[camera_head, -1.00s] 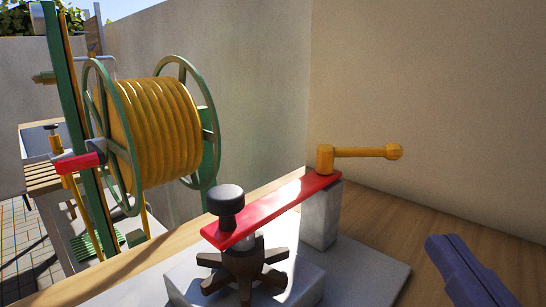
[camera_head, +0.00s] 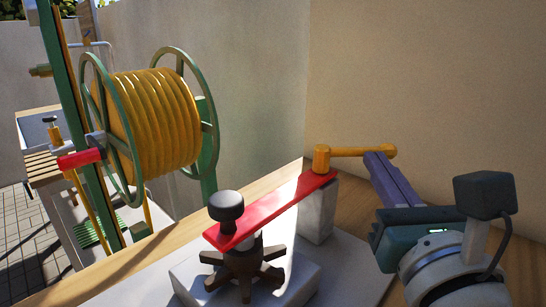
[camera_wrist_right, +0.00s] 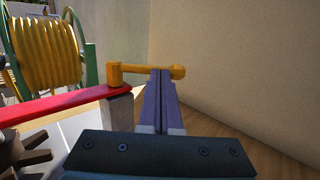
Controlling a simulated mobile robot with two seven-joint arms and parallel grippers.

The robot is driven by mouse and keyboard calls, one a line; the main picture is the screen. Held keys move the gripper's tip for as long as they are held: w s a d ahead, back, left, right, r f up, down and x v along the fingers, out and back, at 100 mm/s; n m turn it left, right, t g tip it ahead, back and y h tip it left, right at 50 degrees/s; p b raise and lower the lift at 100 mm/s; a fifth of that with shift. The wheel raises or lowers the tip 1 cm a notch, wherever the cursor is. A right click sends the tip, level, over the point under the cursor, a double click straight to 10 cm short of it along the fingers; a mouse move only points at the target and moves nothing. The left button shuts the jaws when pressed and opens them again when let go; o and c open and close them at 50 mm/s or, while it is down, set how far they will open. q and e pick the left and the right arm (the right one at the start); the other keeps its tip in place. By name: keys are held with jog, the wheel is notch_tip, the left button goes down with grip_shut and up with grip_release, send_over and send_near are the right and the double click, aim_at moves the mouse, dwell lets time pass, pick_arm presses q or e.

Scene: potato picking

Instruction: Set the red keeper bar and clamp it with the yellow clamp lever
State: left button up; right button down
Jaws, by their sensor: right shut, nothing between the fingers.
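The red keeper bar (camera_head: 275,208) lies across from the black knob (camera_head: 226,205) above a dark star-shaped handwheel (camera_head: 243,270) to the top of a grey post (camera_head: 318,213). The yellow clamp lever (camera_head: 350,151) stands on the bar's far end, its arm pointing right to a round knob; it also shows in the right wrist view (camera_wrist_right: 147,73). My right gripper (camera_head: 378,160) is shut and empty, its purple fingertips at the lever's arm near the knob; whether they touch cannot be told. The fingers also show in the right wrist view (camera_wrist_right: 160,75). My left gripper is not in view.
A green-framed reel of yellow hose (camera_head: 157,120) with a red crank handle (camera_head: 80,158) stands at the left. A beige wall (camera_head: 430,80) rises close behind the lever. The wooden bench (camera_head: 352,222) is bare between post and my right arm.

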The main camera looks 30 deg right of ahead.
jog(key=shift+w+d+n+t+y+b, duration=0.45)
jog(key=shift+w+d+n+y, duration=0.3)
jog(key=shift+y, duration=0.45)
